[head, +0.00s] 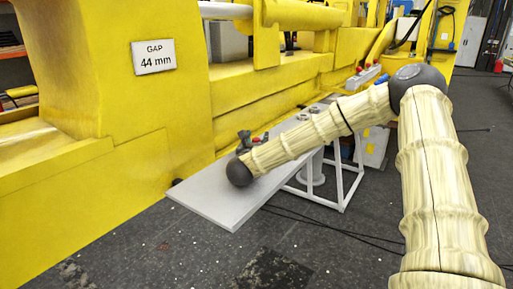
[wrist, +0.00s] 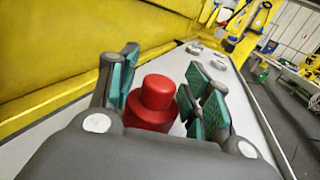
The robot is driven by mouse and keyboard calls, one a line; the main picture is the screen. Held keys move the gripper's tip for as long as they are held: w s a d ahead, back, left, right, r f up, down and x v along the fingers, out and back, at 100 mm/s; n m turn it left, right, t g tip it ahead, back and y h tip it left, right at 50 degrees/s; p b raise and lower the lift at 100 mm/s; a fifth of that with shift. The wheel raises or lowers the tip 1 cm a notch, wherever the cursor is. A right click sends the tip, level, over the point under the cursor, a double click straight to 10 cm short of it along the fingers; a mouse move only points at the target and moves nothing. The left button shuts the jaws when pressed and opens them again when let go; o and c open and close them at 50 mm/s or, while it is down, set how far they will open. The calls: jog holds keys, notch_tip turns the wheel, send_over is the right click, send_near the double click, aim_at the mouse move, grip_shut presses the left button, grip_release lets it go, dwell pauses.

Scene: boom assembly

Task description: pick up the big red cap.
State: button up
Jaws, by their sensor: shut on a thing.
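The big red cap (wrist: 153,103) stands upright between the two finger pads of my gripper (wrist: 172,78) in the wrist view. It has a wide lower part and a narrower round top. The gripper is shut on it, with green-lined pads on its left and right sides. The cap's lower edge is partly hidden by the gripper body. In the head view, my gripper (head: 248,141) is small and low over the grey table, with a bit of red showing at it. My arm hides part of that area.
The grey table (head: 225,198) runs along a big yellow boom (head: 150,110) with a "GAP 44 mm" sign (head: 153,56). Round metal parts (wrist: 193,48) lie farther along the table. The table's near end is bare. Cables cross the dark floor on the right.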

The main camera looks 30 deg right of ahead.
aim_at(255, 139)
jog(key=shift+r, duration=0.15)
jog(key=shift+r, duration=0.25)
jog(key=r, duration=0.1)
jog(key=r+b, duration=0.1)
jog(key=shift+s+a+r, duration=0.2)
jog(key=shift+a+r, duration=0.15)
jog(key=shift+a, duration=0.05)
jog(key=s+a+b, duration=0.1)
jog(key=s+a, duration=0.2)
jog(key=a, duration=0.4)
jog(key=s+a+r+b, duration=0.1)
jog(key=s+a+b, duration=0.1)
jog(key=a, duration=0.4)
jog(key=shift+s+a+r, duration=0.25)
jog(key=shift+s+a, duration=0.15)
jog(key=shift+s, duration=0.2)
